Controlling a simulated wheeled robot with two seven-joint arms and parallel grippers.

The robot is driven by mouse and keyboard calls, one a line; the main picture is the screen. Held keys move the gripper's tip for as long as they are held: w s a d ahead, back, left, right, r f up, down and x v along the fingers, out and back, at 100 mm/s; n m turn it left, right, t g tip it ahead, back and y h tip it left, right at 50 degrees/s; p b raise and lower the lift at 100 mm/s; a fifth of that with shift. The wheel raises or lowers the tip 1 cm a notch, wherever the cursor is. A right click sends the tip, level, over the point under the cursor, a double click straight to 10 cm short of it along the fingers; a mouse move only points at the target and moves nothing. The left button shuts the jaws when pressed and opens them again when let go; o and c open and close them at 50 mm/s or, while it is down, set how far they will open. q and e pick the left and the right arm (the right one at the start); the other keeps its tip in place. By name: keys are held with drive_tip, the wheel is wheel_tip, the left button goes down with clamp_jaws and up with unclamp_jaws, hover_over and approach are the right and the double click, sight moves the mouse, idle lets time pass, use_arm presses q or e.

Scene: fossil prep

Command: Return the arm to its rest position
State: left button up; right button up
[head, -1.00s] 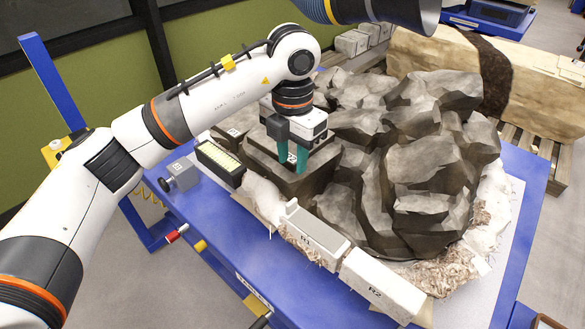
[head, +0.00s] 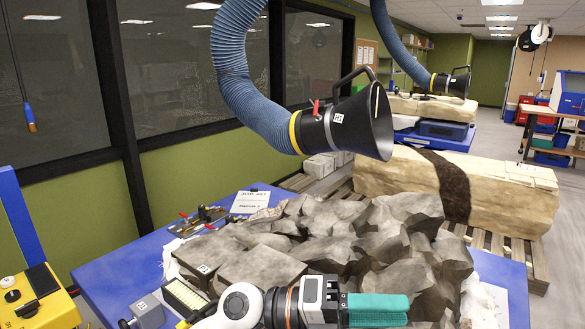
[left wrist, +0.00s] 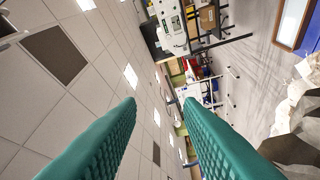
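My left arm shows at the bottom of the head view, with the teal fingers of my left gripper (head: 378,310) pointing right in front of the grey rock. In the left wrist view my left gripper (left wrist: 160,102) has its two ribbed teal fingers apart with nothing between them. That view looks out across the room and ceiling, turned on its side. The large grey fossil rock (head: 395,240) lies on the blue table (head: 130,275); its lower front is partly hidden by my gripper. My right gripper is not in view.
A black extraction hood (head: 345,125) on a blue hose hangs above the rock. A small grey block (head: 147,312) and a yellow-striped box (head: 185,297) sit at the table's left. A yellow control box (head: 40,300) stands at far left. A pale stone block (head: 500,195) lies on a pallet behind.

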use_arm(q)
drive_tip(key=w+a+n+t+y, duration=0.2)
drive_tip(key=w+a+n+t, duration=0.2)
drive_tip(key=a+n+t, duration=0.55)
drive_tip(key=w+a+n+t+y, duration=0.3)
drive_tip(key=w+a+n+t, duration=0.15)
drive_tip(key=n+t, duration=1)
drive_tip(key=s+a+f+n+g+y, duration=0.1)
drive_tip(key=a+f+n+g+y, duration=0.2)
drive_tip(key=a+f+n+y, duration=0.55)
drive_tip(key=s+a+f+n+g+y, duration=0.1)
drive_tip(key=a+f+n+g+y, duration=0.3)
drive_tip(key=f, duration=0.7)
drive_tip(key=s+a+f+n+g+y, duration=0.1)
drive_tip(key=s+a+f+n+g, duration=0.15)
drive_tip(key=s+f+g, duration=0.6)
drive_tip(key=s+a+f+n+g+y, duration=0.15)
drive_tip(key=s+a+f, duration=0.35)
drive_tip(key=s, duration=0.9)
wheel_tip(320, 180, down, 25)
drive_tip(key=d+m+g, duration=0.1)
drive_tip(key=d, duration=0.1)
drive_tip(key=s+a+f+g, duration=0.1)
drive_tip(key=s+a+f, duration=0.2)
drive_tip(key=s+f, duration=1.4)
drive_tip(key=shift+a+f+g+h, duration=0.2)
drive_tip(key=shift+f+g+h, duration=0.1)
drive_tip(key=shift+f, duration=0.2)
